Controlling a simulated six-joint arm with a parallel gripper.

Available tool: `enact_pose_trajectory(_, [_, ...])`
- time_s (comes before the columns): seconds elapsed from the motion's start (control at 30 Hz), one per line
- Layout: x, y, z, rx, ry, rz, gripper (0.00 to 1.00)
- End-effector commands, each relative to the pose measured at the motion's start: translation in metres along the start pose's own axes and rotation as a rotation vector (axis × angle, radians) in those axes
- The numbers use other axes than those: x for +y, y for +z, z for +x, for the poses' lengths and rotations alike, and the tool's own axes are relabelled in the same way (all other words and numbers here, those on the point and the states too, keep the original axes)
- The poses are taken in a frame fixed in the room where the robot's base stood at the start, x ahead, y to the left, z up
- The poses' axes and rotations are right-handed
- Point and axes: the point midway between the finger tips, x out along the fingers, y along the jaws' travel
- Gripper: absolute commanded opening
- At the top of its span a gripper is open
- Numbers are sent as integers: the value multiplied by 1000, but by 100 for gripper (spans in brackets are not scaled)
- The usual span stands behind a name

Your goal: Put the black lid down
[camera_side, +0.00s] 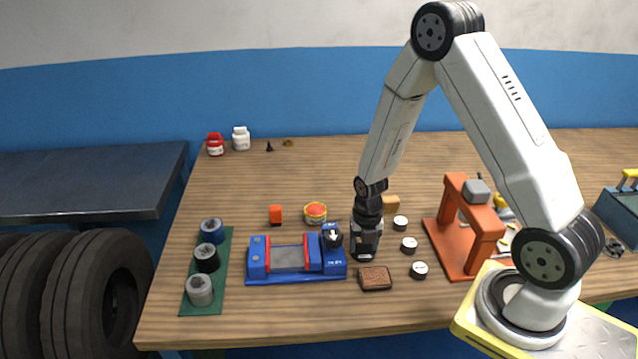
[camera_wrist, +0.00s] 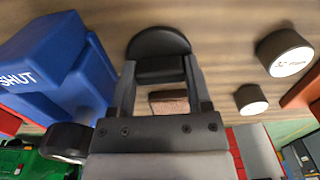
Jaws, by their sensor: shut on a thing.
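The black lid (camera_wrist: 158,45) is a dark round piece held between the two fingers of my gripper (camera_wrist: 162,78) in the wrist view. In the side view my gripper (camera_side: 365,246) points straight down, low over the table, just right of the blue vise and behind the brown block. The lid is hard to make out there against the dark fingers. I cannot tell whether it touches the table. Three open-looking jars stand on a green mat at the left: a blue jar (camera_side: 212,230), a black jar (camera_side: 207,258) and a grey jar (camera_side: 199,290).
The blue vise (camera_side: 297,275) with a black knob stands close on the left. The brown block (camera_side: 375,279) lies in front. Three white-topped black discs (camera_side: 409,244) and an orange press (camera_side: 460,255) stand to the right.

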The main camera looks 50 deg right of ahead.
Motion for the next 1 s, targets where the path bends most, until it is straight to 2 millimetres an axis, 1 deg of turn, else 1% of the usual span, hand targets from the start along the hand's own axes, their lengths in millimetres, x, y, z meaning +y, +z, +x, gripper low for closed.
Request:
enact_pose_trajectory(0.23, [0,0,3,0,0,0,0])
enact_pose_trajectory(0.27, [0,0,3,0,0,0,70])
enact_pose_trajectory(0.3, [0,0,3,0,0,0,82])
enact_pose_trajectory(0.33, [0,0,3,0,0,0,92])
enact_pose_trajectory(0.37, [0,0,3,0,0,0,98])
enact_pose_trajectory(0.77, [0,0,1,0,0,0,98])
enact_pose_trajectory(1.0, [0,0,-9,-1,0,0,98])
